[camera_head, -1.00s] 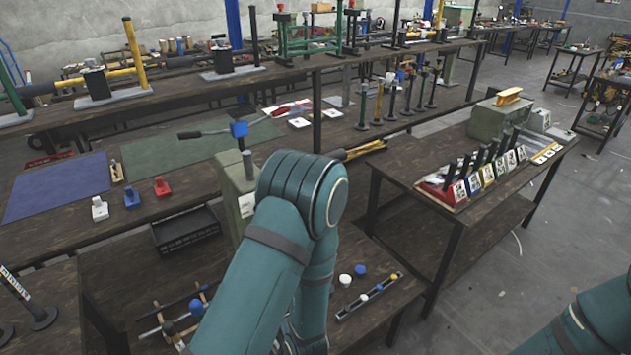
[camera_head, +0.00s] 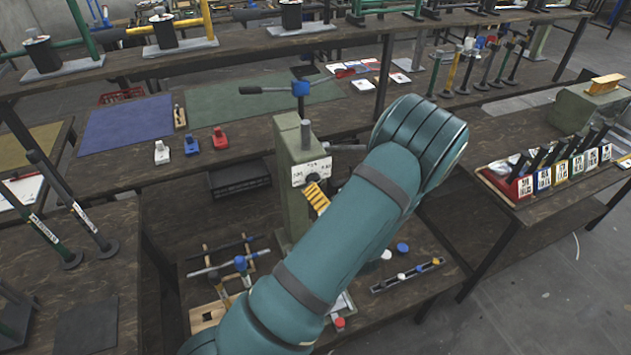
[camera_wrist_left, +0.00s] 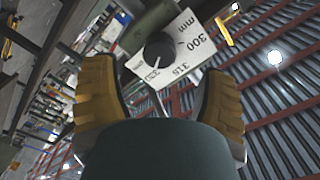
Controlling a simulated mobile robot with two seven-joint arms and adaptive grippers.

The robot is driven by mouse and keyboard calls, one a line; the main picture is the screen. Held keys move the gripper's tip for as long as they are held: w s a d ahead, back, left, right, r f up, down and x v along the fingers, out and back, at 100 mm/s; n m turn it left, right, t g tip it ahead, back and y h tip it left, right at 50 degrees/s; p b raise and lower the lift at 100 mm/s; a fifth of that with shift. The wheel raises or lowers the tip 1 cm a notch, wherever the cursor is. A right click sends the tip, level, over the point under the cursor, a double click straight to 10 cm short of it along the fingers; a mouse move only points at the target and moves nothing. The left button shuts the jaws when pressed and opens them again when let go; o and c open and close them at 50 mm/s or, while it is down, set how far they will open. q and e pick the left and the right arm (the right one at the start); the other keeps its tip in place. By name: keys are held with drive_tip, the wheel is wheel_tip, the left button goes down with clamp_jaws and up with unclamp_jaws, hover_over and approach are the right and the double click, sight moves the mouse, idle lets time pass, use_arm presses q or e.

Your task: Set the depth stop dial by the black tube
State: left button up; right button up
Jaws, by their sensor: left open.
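The depth stop dial is a black round knob (camera_wrist_left: 160,47) on a white scale plate (camera_wrist_left: 186,42) marked "300", "mm" and smaller figures. A white line on the knob points down towards a figure I cannot read surely. The plate (camera_head: 310,171) is on the front of a grey-green press (camera_head: 287,150). My left gripper (camera_wrist_left: 158,72) is open, its yellow fingers either side of and short of the knob. One yellow finger (camera_head: 317,198) shows just below the plate. A black tube with a white label (camera_head: 75,207) leans at left; its figures are too small to read.
A rack of black handles with numbered cards (camera_head: 545,172) stands at right. A dark tray (camera_head: 240,181) and a wooden frame with rods (camera_head: 228,268) are left of the press. Small pegs lie on a strip (camera_head: 407,276).

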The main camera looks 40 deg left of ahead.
sight(314, 181)
use_arm(q)
drive_tip(key=shift+x, duration=2.65)
drive_tip(key=c, duration=1.2)
